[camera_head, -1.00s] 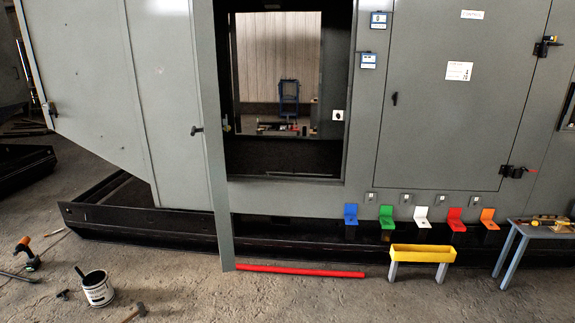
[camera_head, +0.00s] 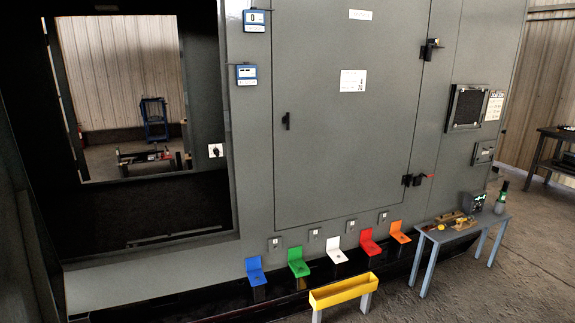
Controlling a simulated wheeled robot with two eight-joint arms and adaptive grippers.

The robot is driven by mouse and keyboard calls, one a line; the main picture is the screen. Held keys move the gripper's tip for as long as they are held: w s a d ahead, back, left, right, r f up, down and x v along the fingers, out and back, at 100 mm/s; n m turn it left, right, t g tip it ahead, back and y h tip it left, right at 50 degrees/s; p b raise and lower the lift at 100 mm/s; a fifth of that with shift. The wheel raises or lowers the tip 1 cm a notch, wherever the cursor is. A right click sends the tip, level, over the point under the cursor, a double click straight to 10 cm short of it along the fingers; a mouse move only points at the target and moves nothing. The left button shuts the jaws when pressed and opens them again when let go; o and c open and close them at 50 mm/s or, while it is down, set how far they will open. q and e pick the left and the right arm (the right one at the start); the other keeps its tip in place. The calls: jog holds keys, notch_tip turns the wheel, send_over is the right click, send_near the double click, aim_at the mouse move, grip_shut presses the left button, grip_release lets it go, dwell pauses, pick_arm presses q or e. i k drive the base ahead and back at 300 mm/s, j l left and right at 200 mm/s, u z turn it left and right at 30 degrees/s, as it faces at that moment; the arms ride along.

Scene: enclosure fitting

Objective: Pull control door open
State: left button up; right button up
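The control door (camera_head: 345,125) is a large grey panel in the grey enclosure, and it looks shut. A small black handle (camera_head: 286,121) sits on its left edge. Two black hinges or latches show on its right edge, one high (camera_head: 430,48) and one low (camera_head: 417,179). A small white label (camera_head: 361,15) is near its top and a white sheet (camera_head: 353,80) is below that. Neither of my grippers is in view.
Left of the door is a dark open doorway (camera_head: 140,215). Below the door stand several coloured brackets, a yellow trough (camera_head: 344,291) on legs and a blue-legged table (camera_head: 460,233) with tools. Concrete floor (camera_head: 530,250) is free at the right.

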aim_at(347, 74)
jog(key=i+l+u, duration=0.15)
jog(key=i, duration=0.35)
jog(key=i+l+u, duration=0.15)
jog(key=i+l, duration=0.25)
jog(key=i, duration=0.15)
